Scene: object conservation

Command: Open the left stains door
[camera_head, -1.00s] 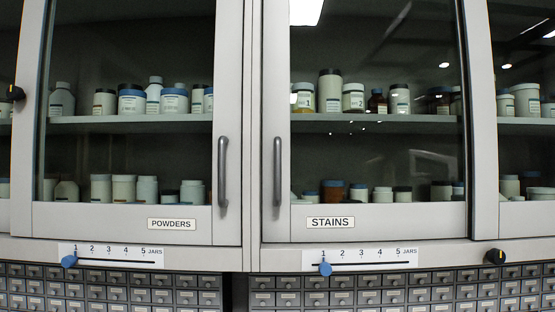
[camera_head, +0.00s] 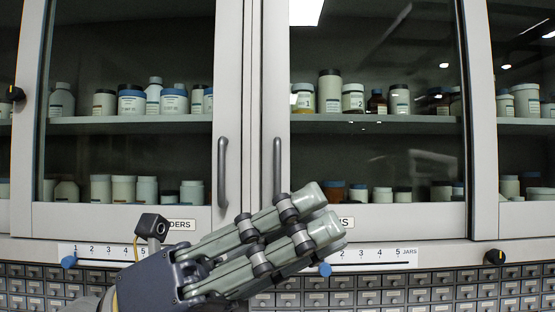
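The left stains door (camera_head: 276,60) is shut, with a light grey frame, a glass pane and a vertical grey handle (camera_head: 277,160) on its left side. Its label (camera_head: 347,223) is mostly covered by my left gripper, with only the end letters showing. My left gripper (camera_head: 322,218) reaches in from the lower left, its grey-green fingers pointing up and right. The fingers cross in front of the handle's lower end and hide it. They lie close together in this view, and I cannot tell whether they are open or touch the handle. My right gripper is not in view.
The powders door (camera_head: 229,60) with its own handle (camera_head: 222,170) is shut on the left. Behind the glass, jars (camera_head: 329,90) stand on shelves. Below are a jar scale with a blue slider (camera_head: 325,269), a black knob (camera_head: 495,257) and small drawers (camera_head: 420,296).

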